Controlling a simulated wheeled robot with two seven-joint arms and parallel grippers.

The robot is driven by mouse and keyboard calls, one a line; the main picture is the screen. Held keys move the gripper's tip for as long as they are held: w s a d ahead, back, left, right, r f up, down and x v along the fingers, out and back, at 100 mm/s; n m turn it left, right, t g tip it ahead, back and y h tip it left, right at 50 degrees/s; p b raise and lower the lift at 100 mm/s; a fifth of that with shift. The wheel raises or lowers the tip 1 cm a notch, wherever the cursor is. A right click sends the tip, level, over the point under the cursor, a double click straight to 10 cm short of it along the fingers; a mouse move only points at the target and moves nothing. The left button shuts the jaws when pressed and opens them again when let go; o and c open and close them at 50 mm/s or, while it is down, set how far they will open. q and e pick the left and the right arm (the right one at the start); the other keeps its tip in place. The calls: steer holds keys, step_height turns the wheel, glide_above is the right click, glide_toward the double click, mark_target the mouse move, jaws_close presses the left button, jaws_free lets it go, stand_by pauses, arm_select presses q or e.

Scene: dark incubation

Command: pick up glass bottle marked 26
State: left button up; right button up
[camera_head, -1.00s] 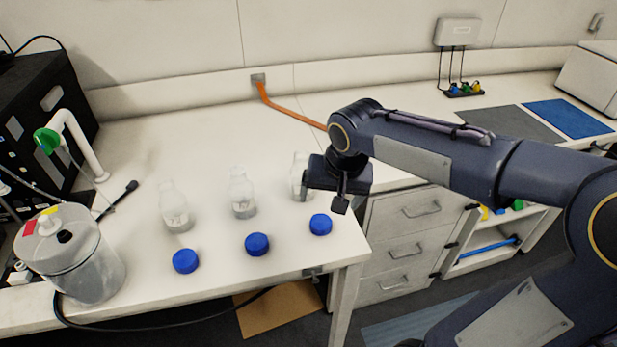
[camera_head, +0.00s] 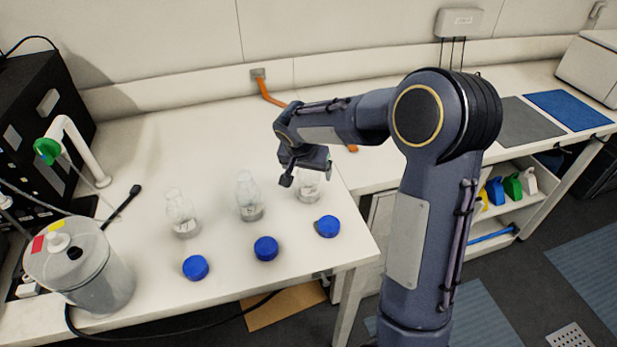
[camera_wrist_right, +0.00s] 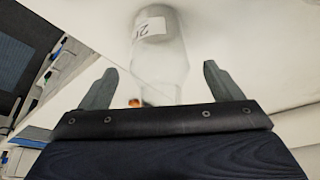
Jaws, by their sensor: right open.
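Three clear glass bottles stand upright in a row on the white bench: left (camera_head: 182,214), middle (camera_head: 249,199) and right (camera_head: 309,187). Their markings are not readable in the head view. My right gripper (camera_head: 305,176) is at the right bottle and hides its upper part. In the right wrist view, the open fingers (camera_wrist_right: 157,82) are on either side of a bottle (camera_wrist_right: 165,55), with clear gaps. A white label (camera_wrist_right: 150,29) on it shows a "2" and a partly visible second digit. My left gripper is out of view.
Three blue caps (camera_head: 196,267), (camera_head: 265,248) and (camera_head: 328,226) lie in front of the bottles. A lidded container (camera_head: 85,270) stands at the left, by a black device (camera_head: 40,130).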

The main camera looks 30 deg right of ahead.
steer(key=shift+f, duration=0.1)
steer(key=shift+c, duration=0.5)
steer(key=c, duration=1.1)
